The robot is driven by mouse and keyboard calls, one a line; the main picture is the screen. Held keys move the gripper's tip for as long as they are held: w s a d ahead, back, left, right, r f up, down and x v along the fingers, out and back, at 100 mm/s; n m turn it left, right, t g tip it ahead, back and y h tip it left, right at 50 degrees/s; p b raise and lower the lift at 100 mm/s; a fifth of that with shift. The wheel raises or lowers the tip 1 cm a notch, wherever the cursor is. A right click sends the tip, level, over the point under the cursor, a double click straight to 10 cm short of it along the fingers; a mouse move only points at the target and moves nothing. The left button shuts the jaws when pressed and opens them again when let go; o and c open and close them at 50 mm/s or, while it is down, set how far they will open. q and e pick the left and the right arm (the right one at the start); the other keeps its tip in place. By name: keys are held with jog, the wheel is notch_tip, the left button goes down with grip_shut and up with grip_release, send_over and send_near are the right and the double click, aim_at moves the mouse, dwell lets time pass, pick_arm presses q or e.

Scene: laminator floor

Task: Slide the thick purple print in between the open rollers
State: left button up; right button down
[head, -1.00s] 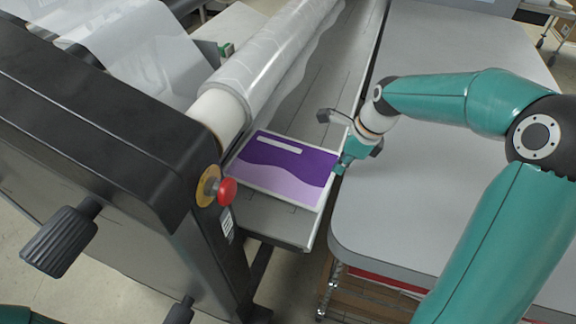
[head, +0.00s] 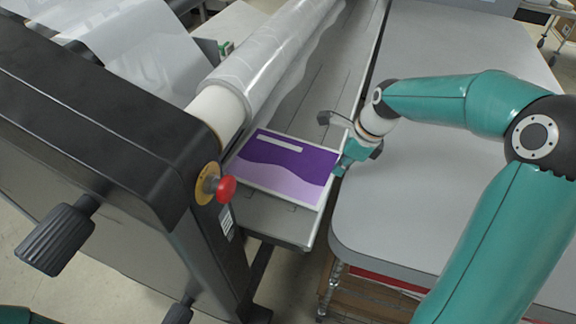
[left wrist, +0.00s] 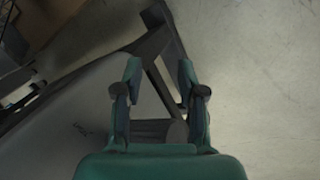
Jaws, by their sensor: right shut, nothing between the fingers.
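The purple print (head: 284,166), with dark and light purple waves and a white border, lies flat on the laminator's feed tray (head: 272,217). Its far left edge is close to the film-covered roller (head: 222,108); whether any of it is under the roller is hidden. My right gripper (head: 339,170) is shut and empty at the print's right edge, by the tray's right side. It looks to touch or nearly touch that edge. My left gripper (left wrist: 158,75) shows in the left wrist view, open and empty, above the floor beside the machine's frame.
The black laminator end housing (head: 95,110) with a red button (head: 226,189) and black knobs (head: 58,240) stands at the left. A grey table (head: 450,60) stands right of the tray, under my right arm. The tray beyond the print is clear.

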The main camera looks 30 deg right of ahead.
aim_at(322, 167)
jog(key=shift+f+b, duration=0.55)
jog(key=shift+f, duration=0.45)
dwell(0.8)
jog(key=shift+s+d, duration=0.2)
jog(key=shift+w+d+p, duration=0.85)
jog(key=shift+w+d, duration=0.15)
jog(key=shift+d, duration=0.1)
jog(key=shift+w+a+p, duration=0.85)
jog(key=shift+w+a, duration=0.9)
jog(key=shift+w, duration=0.15)
dwell(1.1)
jog(key=shift+s+d, duration=0.15)
jog(key=shift+s, duration=0.05)
dwell(0.4)
jog(key=shift+s+a, duration=0.25)
jog(key=shift+a, duration=0.05)
